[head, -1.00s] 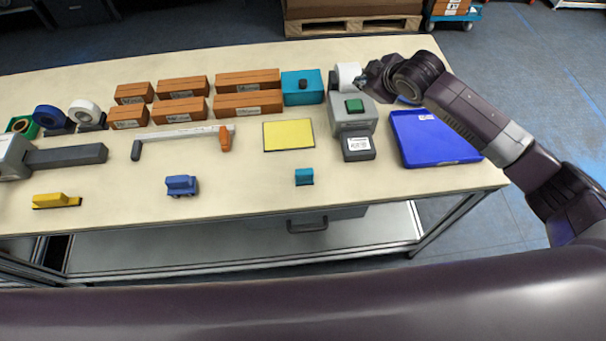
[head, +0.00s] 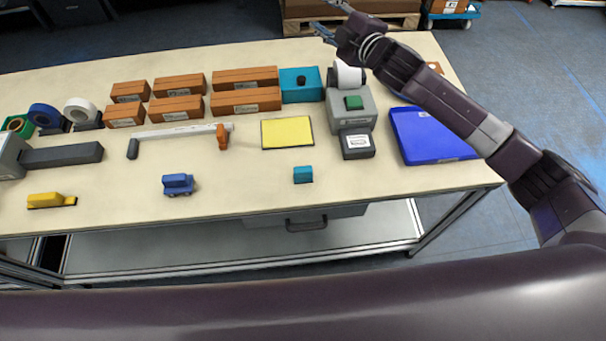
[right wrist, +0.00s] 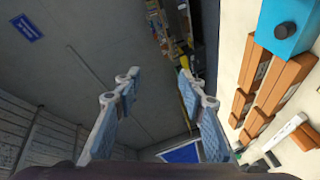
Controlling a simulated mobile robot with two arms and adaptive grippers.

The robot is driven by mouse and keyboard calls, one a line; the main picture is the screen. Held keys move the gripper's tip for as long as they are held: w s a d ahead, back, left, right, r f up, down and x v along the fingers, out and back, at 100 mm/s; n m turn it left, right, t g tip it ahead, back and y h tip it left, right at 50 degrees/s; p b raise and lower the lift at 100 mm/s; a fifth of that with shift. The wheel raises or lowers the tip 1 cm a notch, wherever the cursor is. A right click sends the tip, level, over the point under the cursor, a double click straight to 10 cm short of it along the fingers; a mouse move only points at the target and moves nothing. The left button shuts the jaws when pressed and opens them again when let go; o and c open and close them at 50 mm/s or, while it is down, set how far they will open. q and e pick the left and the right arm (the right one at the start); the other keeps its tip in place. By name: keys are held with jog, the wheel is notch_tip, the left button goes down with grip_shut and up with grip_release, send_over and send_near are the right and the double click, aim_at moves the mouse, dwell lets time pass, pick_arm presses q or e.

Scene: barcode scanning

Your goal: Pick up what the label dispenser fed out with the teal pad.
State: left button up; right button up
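The label dispenser (head: 350,107) is a grey machine with a green button and a white roll (head: 349,76) behind it. A dark box with a white printed face (head: 357,145) stands at its front; I cannot make out a separate fed-out label. A small teal block (head: 303,174), perhaps the teal pad, sits near the table's front edge. A larger teal box with a black knob (head: 300,86) stands left of the dispenser. My right gripper (head: 327,18) is open and empty beyond the table's back edge; its spread fingers show in the right wrist view (right wrist: 158,88). My left gripper is out of view.
A yellow mat (head: 287,133) lies left of the dispenser and a blue tray (head: 430,138) right of it. Orange boxes (head: 245,102) line the back. A blue block (head: 178,185) and a yellow block (head: 52,200) sit near the front edge, with clear table between.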

jog(key=s+a+r+n+g+y+b, duration=0.1)
jog(key=s+a+r+n+y, duration=0.35)
jog(key=a+n, duration=0.25)
jog(key=s+a+r+n+g+y, duration=0.2)
jog(key=s+a+r+n+y, duration=0.15)
jog(key=a+n+y, duration=0.35)
jog(key=s+a+f+n+g+b, duration=0.2)
jog(key=s+a+f+n+g, duration=0.3)
jog(key=s+a+n+g, duration=0.6)
jog(key=s+f+n+g+h, duration=0.3)
jog(key=s+f+n+h, duration=0.2)
jog(key=s+f+n, duration=0.3)
jog(key=n+t+h+b, duration=0.2)
jog(key=n+h+b, duration=0.1)
jog(key=h, duration=1)
send_over(303, 169)
notch_tip(303, 169, down, 16)
jog(key=shift+w+r, duration=0.15)
jog(key=shift+d+f+p, duration=0.15)
jog(key=shift+f+p, duration=0.05)
jog(key=shift+p, duration=0.15)
jog(key=shift+f+p, duration=0.4)
jog(key=shift+f, duration=0.5)
jog(key=f+p, duration=0.2)
jog(key=f, duration=0.2)
jog(key=shift+s+p, duration=0.2)
jog(key=shift+p, duration=0.15)
jog(key=shift+f, duration=0.75)
jog(key=shift+w, duration=0.1)
grip_shut()
